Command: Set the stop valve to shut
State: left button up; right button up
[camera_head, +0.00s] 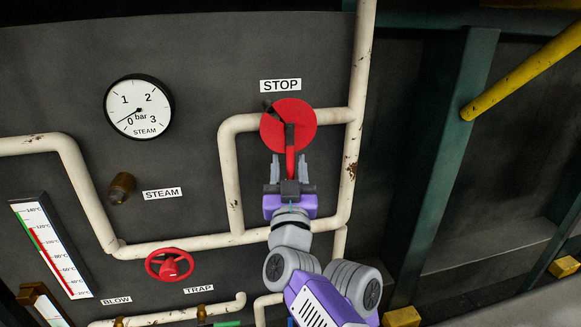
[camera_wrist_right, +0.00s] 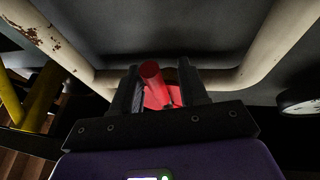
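The stop valve shows in the head view as a round red disc (camera_head: 303,116) under the STOP label (camera_head: 281,85). Its red lever handle (camera_head: 290,160) points straight down from the disc. My right gripper (camera_head: 289,163) comes up from below, its fingers on either side of the lever's lower end with gaps visible. In the right wrist view the red lever (camera_wrist_right: 153,78) stands between the two dark fingers (camera_wrist_right: 163,90), and part of the red disc shows behind it. The gripper looks open, not closed on the lever. My left gripper is not in view.
Cream pipes (camera_head: 229,170) frame the valve. A steam gauge (camera_head: 138,107) reads near 0 at upper left. A red handwheel (camera_head: 170,265), a brass fitting (camera_head: 122,188) and a thermometer (camera_head: 52,248) are on the left. A yellow bar (camera_head: 525,70) slants at upper right.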

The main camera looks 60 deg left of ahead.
jog(key=shift+s+d+f, duration=0.15)
jog(key=shift+d, duration=0.2)
jog(key=b+v, duration=0.1)
jog(key=v, duration=0.5)
jog(key=shift+s+d+f+b, duration=0.15)
jog(key=shift+s+d+b, duration=0.1)
jog(key=shift+b, duration=0.1)
dwell(0.4)
